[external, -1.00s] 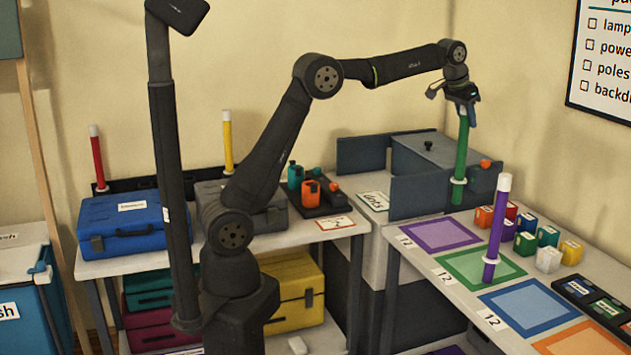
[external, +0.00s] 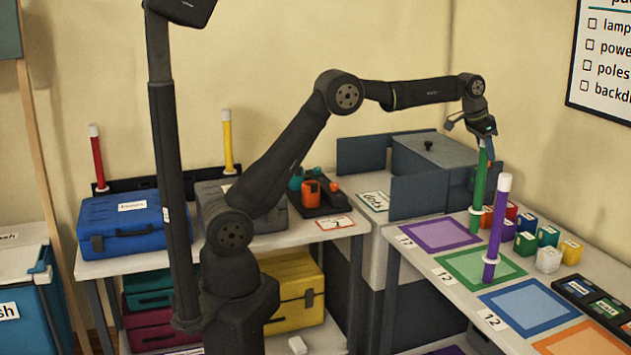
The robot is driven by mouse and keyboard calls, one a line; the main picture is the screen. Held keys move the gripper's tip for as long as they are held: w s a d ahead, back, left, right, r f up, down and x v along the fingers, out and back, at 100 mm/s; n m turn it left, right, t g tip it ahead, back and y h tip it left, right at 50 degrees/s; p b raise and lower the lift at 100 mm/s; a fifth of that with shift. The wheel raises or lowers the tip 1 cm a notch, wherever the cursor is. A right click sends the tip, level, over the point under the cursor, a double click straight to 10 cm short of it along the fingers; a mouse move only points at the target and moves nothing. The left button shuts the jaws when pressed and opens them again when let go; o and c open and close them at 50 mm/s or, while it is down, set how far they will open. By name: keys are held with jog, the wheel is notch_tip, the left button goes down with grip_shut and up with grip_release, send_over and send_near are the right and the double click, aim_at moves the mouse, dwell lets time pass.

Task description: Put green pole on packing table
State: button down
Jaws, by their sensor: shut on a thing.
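The green pole (external: 478,184) hangs upright below my gripper (external: 483,138), which is shut on its top end. The pole's white collar (external: 475,211) is near its lower end, over the back part of the packing table (external: 415,262), close to the purple-framed square (external: 440,234). I cannot tell whether the pole's foot touches the table. A purple pole (external: 497,222) with a white cap and collar stands upright on the table, at the right part of the green-framed square (external: 462,269).
Several small colored blocks (external: 548,238) stand right of the poles. A blue-framed square (external: 528,307) lies nearer. A grey box (external: 432,160) with upright panels is behind. Red (external: 98,160) and yellow (external: 227,140) poles stand on the back left table.

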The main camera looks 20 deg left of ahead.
aim_at(486, 162)
jog(key=shift+w+a+f, duration=0.1)
jog(key=shift+w+f, duration=0.1)
jog(key=shift+f, duration=0.6)
jog(key=shift+w+a+f, duration=0.1)
jog(key=shift+w+f, duration=0.05)
jog(key=shift+f, duration=0.6)
jog(key=shift+w+f, duration=0.2)
jog(key=shift+f, duration=0.6)
jog(key=c, duration=1)
grip_release()
jog(key=shift+f, duration=0.1)
jog(key=v, duration=1.2)
jog(key=shift+d, duration=0.1)
jog(key=shift+w, duration=0.1)
